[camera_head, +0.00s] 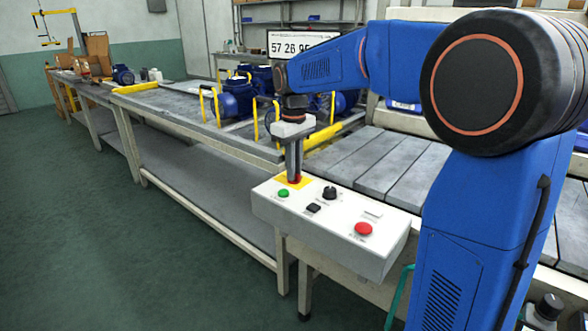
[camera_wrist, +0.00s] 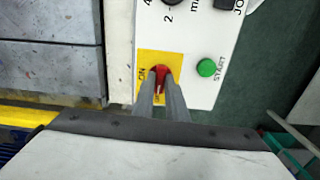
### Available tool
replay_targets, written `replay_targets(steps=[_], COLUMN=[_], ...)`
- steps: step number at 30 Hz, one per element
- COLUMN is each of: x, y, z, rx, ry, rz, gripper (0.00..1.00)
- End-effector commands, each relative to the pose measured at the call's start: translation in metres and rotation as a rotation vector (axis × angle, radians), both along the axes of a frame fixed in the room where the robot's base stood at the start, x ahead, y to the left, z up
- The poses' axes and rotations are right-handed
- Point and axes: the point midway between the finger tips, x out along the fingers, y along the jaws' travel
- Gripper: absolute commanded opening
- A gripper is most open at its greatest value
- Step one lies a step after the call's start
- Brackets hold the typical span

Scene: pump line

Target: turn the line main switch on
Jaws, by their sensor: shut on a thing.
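The line main switch is a red handle on a yellow plate on the white control box (camera_head: 338,240). In the wrist view the red handle (camera_wrist: 160,72) sits between my fingertips, near the "ON" lettering on the yellow plate (camera_wrist: 174,60). My gripper (camera_head: 295,178) points down onto the far left corner of the box; it also shows in the wrist view (camera_wrist: 161,88). It is shut on the red handle. The fingers cover part of the handle and plate lettering, so I cannot tell the switch position for certain.
A green START button (camera_wrist: 206,67) is close beside the switch. The box also has a black knob (camera_head: 330,193), a small black switch (camera_head: 313,208) and a red button (camera_head: 363,229). Blue pumps (camera_head: 237,98) stand on the line behind. Open floor lies at left.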

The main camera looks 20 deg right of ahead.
Motion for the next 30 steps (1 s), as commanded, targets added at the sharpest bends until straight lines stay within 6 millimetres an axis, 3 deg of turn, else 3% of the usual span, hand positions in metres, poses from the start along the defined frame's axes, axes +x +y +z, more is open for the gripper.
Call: replay_targets(steps=[8, 30], x=[0.0001, 0.0003], y=[0.0, -0.0001], z=[0.0003, 0.0006], rx=[0.0, 0.001], ry=[0.0, -0.002], rz=[-0.158, -0.854], gripper=[0.0, 0.0])
